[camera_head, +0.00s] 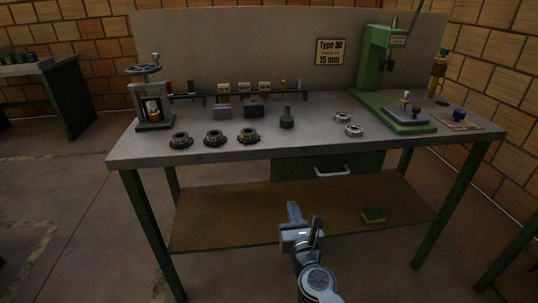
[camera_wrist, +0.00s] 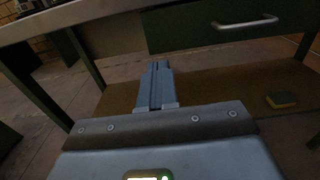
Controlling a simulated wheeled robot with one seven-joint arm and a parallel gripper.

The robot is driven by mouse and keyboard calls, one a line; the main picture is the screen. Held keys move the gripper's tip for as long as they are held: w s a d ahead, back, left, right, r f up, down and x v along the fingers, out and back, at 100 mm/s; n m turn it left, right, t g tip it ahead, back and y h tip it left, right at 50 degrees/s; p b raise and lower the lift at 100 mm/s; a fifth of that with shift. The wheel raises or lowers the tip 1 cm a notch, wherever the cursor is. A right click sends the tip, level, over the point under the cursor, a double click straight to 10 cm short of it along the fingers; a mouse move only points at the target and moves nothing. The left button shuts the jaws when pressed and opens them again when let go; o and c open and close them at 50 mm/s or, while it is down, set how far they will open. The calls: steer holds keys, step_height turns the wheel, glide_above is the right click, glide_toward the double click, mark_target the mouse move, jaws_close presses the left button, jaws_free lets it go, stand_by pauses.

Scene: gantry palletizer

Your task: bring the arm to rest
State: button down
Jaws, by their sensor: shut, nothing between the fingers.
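My gripper (camera_head: 293,212) is in front of the workbench, below the level of its top (camera_head: 240,158). In the wrist view the fingers (camera_wrist: 156,85) are together, with nothing between them. They point toward the space under the bench, above the brown lower shelf (camera_wrist: 215,80). My gripper appears apart from the bench and touches nothing that I can see.
A green drawer with a light handle (camera_head: 333,171) is under the bench top. A yellow-green block (camera_head: 374,215) lies on the lower shelf. Gears (camera_head: 215,138), rings (camera_head: 354,130), a small press (camera_head: 153,110) and a green drill press (camera_head: 385,60) stand on top. Open floor lies left.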

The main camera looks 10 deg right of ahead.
steer(key=s+d+f+n, duration=0.1)
steer(key=s+d+n, duration=0.2)
steer(key=s+n, duration=0.45)
steer(key=s+d+f+n+g, duration=0.1)
steer(key=s+d+f+n, duration=0.2)
steer(key=s, duration=0.8)
steer(key=s+d+n, duration=0.3)
steer(key=s+n, duration=0.4)
steer(key=s, duration=0.3)
steer(key=s+r+n+g, duration=0.1)
steer(key=s+r+n, duration=0.5)
steer(key=s+n, duration=0.3)
steer(key=s+r+n+g, duration=0.1)
steer(key=s+r+n, duration=0.6)
steer(key=s, duration=0.7)
steer(key=shift+a+r+n, duration=0.25)
steer(key=shift+a+n, duration=0.2)
steer(key=shift+n, duration=0.8)
